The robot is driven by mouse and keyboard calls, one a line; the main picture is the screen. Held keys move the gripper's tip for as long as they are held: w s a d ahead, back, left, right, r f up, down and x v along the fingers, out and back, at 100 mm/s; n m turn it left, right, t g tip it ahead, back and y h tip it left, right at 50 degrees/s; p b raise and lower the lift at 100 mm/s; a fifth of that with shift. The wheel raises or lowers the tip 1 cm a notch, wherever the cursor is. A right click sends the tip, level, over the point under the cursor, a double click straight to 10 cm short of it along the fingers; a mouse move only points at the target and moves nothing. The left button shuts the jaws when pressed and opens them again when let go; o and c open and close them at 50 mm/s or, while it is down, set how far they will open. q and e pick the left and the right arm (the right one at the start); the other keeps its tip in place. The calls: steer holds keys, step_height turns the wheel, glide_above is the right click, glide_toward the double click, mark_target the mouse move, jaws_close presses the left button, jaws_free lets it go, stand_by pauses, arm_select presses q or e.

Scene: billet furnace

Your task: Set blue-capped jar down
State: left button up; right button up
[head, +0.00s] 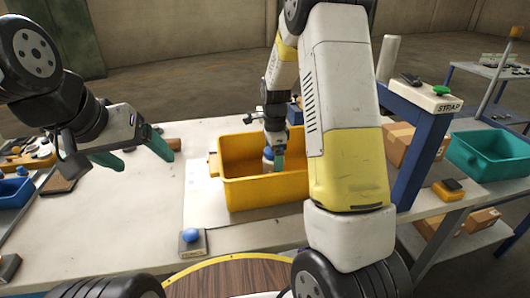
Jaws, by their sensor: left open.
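The blue-capped jar (267,155) shows in the head view inside the yellow bin (263,194), small and partly covered by my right gripper. My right gripper (274,160) reaches down into the bin, with a green finger right beside the jar. Its other finger is hidden, so its grip on the jar is unclear. Whether the jar touches the bin floor is also unclear. My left gripper (143,159) is open and empty, its two green fingers spread above the left part of the table, left of the bin.
The bin stands on a pale table (240,237). A blue button on a grey box (192,242) sits in front of it. A blue post with a STRAP panel (432,97) rises at right, near a teal bin (490,152). A blue tray (14,192) lies far left.

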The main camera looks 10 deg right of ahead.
step_height(320, 180, up, 11)
steer(key=shift+s+r, duration=0.15)
steer(key=shift+r, duration=0.6)
steer(key=s+a+r+n+t+y, duration=0.1)
steer(key=s+r+n+t, duration=0.2)
steer(key=s+n, duration=0.6)
steer(key=s+a+r+n+t+y, duration=0.1)
steer(key=s+r+n+t, duration=0.2)
steer(key=s+r+n, duration=0.4)
steer(key=shift+s+a+r+n, duration=0.15)
steer(key=shift+s+n, duration=0.95)
steer(key=shift+s, duration=2.95)
